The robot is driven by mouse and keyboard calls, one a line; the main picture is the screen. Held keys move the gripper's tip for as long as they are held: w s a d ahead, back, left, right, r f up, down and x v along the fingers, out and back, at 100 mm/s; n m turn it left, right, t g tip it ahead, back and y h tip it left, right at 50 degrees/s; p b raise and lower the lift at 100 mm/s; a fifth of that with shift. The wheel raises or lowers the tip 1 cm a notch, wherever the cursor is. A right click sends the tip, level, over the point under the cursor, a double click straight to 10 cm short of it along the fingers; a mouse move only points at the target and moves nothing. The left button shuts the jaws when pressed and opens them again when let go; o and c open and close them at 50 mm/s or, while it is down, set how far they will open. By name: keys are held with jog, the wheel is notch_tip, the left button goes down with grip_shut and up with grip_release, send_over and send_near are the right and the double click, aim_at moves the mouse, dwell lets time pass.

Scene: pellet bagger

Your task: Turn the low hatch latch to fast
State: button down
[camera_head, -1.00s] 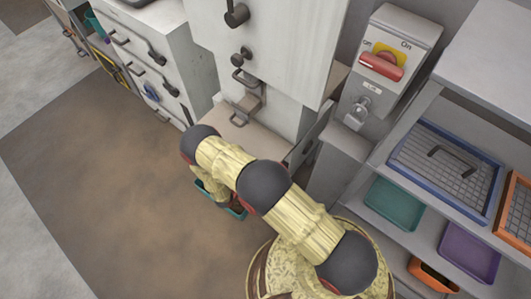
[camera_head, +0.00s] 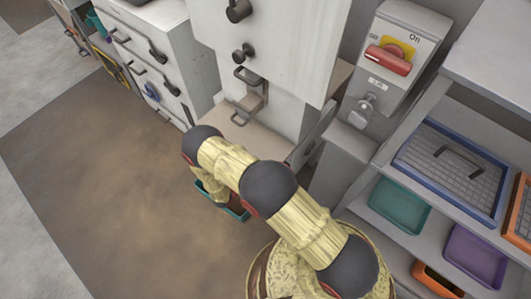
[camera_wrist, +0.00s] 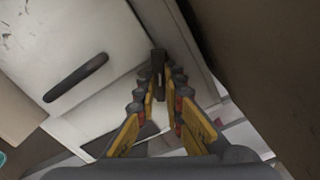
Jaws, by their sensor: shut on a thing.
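In the wrist view my gripper (camera_wrist: 159,90) has its two yellow-and-grey fingers closed in on a dark upright latch lever (camera_wrist: 157,59). The lever stands out in front of a pale panel (camera_wrist: 95,45), close to the panel's edge. I take this lever for the low hatch latch; no fast or loose marking is readable there.
A dark bar handle (camera_wrist: 76,78) sits on the pale panel left of the fingers. A teal bin (camera_head: 238,213) shows partly behind my arm. A red switch (camera_head: 388,60) and a shelf with trays (camera_head: 400,205) stand at the right. The floor at left is clear.

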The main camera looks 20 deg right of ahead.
jog(key=n, duration=0.5)
jog(key=shift+w+f+n+b, duration=0.1)
jog(key=shift+f+n+b, duration=0.2)
jog(key=shift+a, duration=0.1)
dwell(0.3)
jog(key=c, duration=1.9)
grip_release()
jog(key=v, duration=1.2)
